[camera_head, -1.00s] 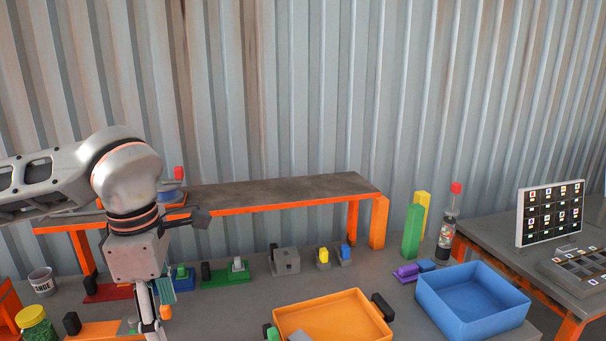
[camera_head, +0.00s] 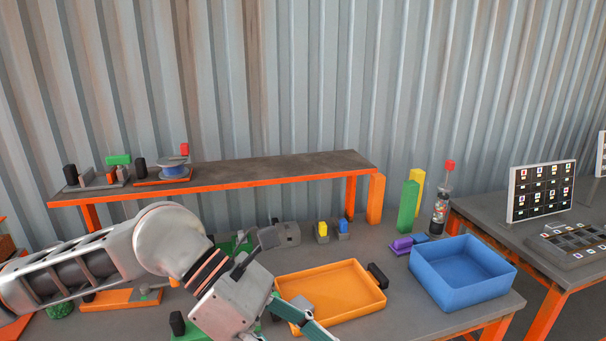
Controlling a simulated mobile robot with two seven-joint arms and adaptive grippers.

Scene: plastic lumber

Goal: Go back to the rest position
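My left arm comes in from the left and bends downward over the front of the bench. My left gripper (camera_head: 284,325) is low in the head view, in front of and partly over the left side of the orange tray (camera_head: 372,301). Its fingers point down and to the right, and their tips run toward the bottom edge, so I cannot tell how far apart they are. No held object shows clearly. My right gripper is not in view.
A blue bin (camera_head: 463,288) stands right of the tray. Green (camera_head: 408,207) and yellow blocks and a red-capped bottle (camera_head: 440,212) stand behind it. A raised shelf (camera_head: 270,172) spans the back, with fixtures at its left end. A side table is at the right.

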